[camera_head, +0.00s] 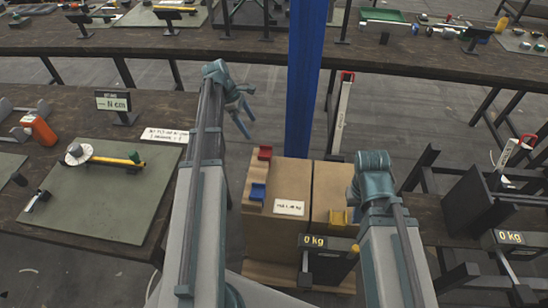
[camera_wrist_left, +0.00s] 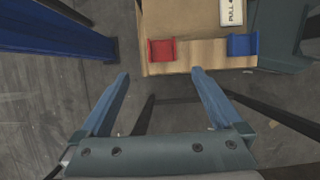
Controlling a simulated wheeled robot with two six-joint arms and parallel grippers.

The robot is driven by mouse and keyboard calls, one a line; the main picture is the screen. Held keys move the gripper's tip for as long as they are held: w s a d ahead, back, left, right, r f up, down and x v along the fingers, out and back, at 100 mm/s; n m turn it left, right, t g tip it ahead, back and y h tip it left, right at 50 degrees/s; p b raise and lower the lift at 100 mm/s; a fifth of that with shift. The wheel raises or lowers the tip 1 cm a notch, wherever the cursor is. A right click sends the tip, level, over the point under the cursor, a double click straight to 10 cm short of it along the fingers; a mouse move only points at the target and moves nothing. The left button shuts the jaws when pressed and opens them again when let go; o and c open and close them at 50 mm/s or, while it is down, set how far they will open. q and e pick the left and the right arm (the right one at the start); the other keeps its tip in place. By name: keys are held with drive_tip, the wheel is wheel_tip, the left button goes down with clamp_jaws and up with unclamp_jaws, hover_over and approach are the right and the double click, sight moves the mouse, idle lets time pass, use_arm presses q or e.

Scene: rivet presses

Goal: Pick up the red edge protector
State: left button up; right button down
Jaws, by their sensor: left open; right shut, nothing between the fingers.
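The red edge protector (camera_head: 265,153) sits on the far left edge of a cardboard carton; it also shows near the top middle of the left wrist view (camera_wrist_left: 161,50). My left gripper (camera_head: 243,122) is open and empty, beyond and to the left of it in the head view. In the left wrist view its two blue-grey fingers (camera_wrist_left: 160,74) are spread apart, with the red protector beyond the tips and not between them. My right wrist shows at the right of the cartons, but its fingers are hidden.
A blue edge protector (camera_head: 257,192) sits nearer on the same carton (camera_head: 290,183), and a yellow one (camera_head: 338,216) sits at right. A blue post (camera_head: 306,80) stands behind. A workbench (camera_head: 100,180) lies at left; dark metal frames stand at right.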

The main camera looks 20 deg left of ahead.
sight(267, 154)
use_arm(q)
drive_tip(key=shift+s+b+x, duration=0.2)
drive_tip(key=shift+b+x, duration=6.3)
drive_tip(key=shift+x, duration=0.5)
drive_tip(key=shift+a+r, duration=0.1)
drive_tip(key=shift+c, duration=0.2)
drive_tip(key=c, duration=1.3)
drive_tip(key=shift+o, duration=0.2)
drive_tip(key=shift+r, duration=0.1)
wheel_tip(267, 154, up, 18)
drive_tip(key=p, duration=1.8)
